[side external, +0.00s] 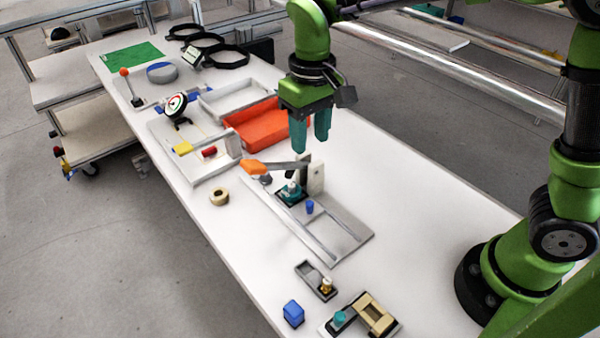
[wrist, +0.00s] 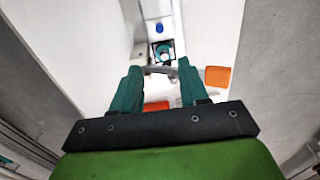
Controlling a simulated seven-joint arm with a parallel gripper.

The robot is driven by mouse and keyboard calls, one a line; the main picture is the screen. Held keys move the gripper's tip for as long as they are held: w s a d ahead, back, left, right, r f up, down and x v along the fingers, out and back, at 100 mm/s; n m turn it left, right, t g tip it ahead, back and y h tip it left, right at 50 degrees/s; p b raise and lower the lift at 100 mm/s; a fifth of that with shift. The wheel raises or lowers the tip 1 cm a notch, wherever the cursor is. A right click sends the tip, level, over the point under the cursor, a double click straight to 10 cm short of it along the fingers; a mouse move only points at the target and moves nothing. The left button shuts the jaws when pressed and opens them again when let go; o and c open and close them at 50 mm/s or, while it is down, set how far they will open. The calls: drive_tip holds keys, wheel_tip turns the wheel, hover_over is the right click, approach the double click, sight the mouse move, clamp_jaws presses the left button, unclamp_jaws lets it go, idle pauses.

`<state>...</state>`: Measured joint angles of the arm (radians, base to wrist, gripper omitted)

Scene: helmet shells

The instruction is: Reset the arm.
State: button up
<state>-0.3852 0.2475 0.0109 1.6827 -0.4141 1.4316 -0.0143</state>
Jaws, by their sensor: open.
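My gripper (side external: 312,132) hangs above the white table (side external: 380,180), its teal fingers pointing down and apart. It is open with nothing between the fingers, near the right end of the orange tray and above the fixture with the orange-handled lever. In the wrist view my gripper (wrist: 160,88) also shows its two teal fingers spread, with the table surface, a dark lever arm and an orange piece beyond them. My arm is raised clear of the table.
An orange tray (side external: 262,128) and a grey tray (side external: 236,100) lie behind. The lever's orange handle (side external: 253,167) sticks out left of a white post (side external: 316,174). A tan ring (side external: 219,197), blue block (side external: 293,313) and small fixtures stand along the front. The table's right side is clear.

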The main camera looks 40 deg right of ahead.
drive_tip(key=s+d+r+m+t+y, duration=0.1)
drive_tip(key=s+d+r+m+t, duration=0.1)
drive_tip(key=s+d, duration=0.4)
drive_tip(key=s+d+r+m+t+y, duration=0.1)
drive_tip(key=s+d+r+m+t, duration=0.1)
drive_tip(key=s+d+t, duration=0.3)
drive_tip(key=s+d, duration=0.1)
drive_tip(key=s, duration=0.1)
drive_tip(key=shift+s+d+r, duration=0.15)
drive_tip(key=shift+s+r, duration=0.15)
drive_tip(key=shift+r, duration=0.1)
